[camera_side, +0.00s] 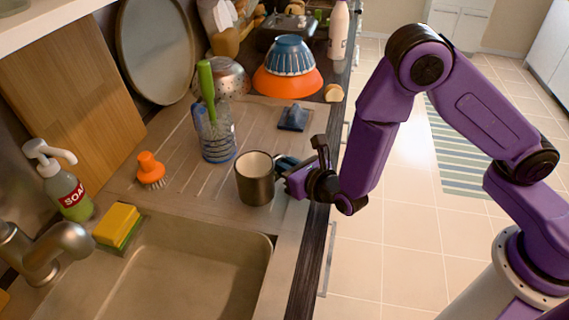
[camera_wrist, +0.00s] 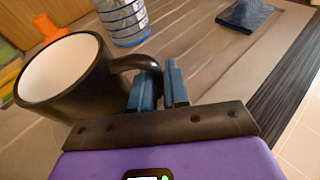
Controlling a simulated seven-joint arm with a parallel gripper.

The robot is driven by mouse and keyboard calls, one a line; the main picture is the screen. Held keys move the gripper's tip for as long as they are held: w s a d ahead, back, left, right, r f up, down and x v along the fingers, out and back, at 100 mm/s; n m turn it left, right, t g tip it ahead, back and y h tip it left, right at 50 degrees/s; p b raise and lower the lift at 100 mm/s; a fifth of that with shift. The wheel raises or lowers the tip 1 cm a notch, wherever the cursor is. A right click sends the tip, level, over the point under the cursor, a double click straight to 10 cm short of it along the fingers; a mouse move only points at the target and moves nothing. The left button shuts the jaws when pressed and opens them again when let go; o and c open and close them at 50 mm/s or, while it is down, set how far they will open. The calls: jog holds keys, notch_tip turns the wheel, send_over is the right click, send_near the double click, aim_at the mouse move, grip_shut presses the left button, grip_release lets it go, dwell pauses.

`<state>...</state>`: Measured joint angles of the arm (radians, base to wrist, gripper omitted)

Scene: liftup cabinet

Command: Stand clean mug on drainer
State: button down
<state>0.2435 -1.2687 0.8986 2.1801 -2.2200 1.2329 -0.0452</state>
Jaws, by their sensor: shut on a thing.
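The dark mug (camera_side: 255,180) with a pale inside is upright at the front of the ridged drainer (camera_side: 178,185), just behind the sink. I cannot tell if its base touches the surface. My gripper (camera_side: 284,165) comes from the right, its blue fingers shut on the mug's handle. In the wrist view the mug (camera_wrist: 62,80) is at the left, and the blue fingers of my gripper (camera_wrist: 160,88) are at its handle. The mug's underside is hidden.
A clear tumbler (camera_side: 215,138) with a green-handled brush stands behind the mug. An orange brush (camera_side: 151,168) and a folded blue cloth (camera_side: 294,117) lie on the drainer. Stacked bowls (camera_side: 288,70) stand at the back. The sink (camera_side: 170,275) is in front. Drainer room shows between mug and cloth.

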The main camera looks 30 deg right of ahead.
jog(key=shift+f, duration=0.5)
jog(key=c, duration=1.3)
grip_release()
jog(key=shift+r, duration=0.3)
jog(key=shift+s, duration=0.15)
jog(key=shift+v, duration=2.9)
jog(key=shift+a, duration=0.1)
jog(key=o, duration=0.6)
